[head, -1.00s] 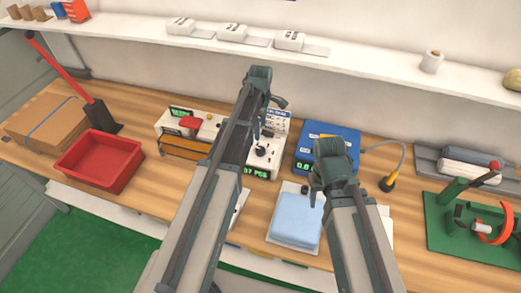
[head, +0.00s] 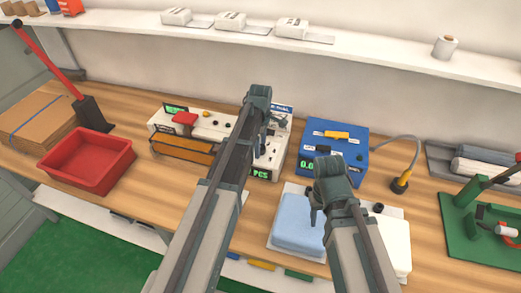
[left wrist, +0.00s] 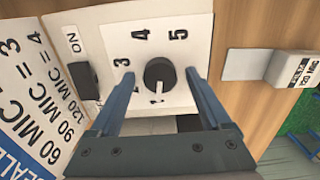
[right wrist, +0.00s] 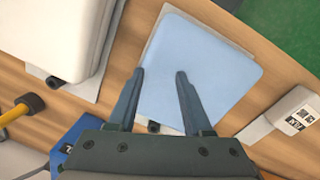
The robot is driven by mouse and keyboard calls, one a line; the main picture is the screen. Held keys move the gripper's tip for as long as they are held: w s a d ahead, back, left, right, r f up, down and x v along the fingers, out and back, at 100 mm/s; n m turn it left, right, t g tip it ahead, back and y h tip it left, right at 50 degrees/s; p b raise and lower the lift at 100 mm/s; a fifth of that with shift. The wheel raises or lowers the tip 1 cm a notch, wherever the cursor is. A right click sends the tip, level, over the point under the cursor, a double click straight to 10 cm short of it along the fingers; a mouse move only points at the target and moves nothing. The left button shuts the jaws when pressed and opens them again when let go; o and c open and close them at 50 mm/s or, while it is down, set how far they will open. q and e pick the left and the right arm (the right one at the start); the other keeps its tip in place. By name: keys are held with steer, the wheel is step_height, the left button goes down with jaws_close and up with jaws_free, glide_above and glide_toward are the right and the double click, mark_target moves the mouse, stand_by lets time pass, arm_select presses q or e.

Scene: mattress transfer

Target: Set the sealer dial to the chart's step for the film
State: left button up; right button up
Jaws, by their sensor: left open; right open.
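The sealer (head: 165,133) stands at the back of the bench; my left arm hides its dial in the head view. In the left wrist view the black dial knob (left wrist: 160,73) sits on a white plate numbered 1 to 5. Its white pointer is at 1. My left gripper (left wrist: 160,77) is open, with a finger on each side of the knob; contact cannot be told. The chart (left wrist: 30,95) is partly cut off and reads 90 MIC = 3 and 120 MIC = 4. A white film tag (left wrist: 293,68) seems to read 120 MIC. My right gripper (right wrist: 160,75) is open and empty above a light-blue pad.
The light-blue pad (head: 293,222) and a white one (head: 397,240) lie front centre. A blue device (head: 345,140) stands behind them. A red tray (head: 88,160) and cardboard (head: 38,118) are left, a green stand (head: 470,232) right. Bare wood shows between.

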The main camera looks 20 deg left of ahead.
arm_select(q)
jaws_close()
stand_by(0.4)
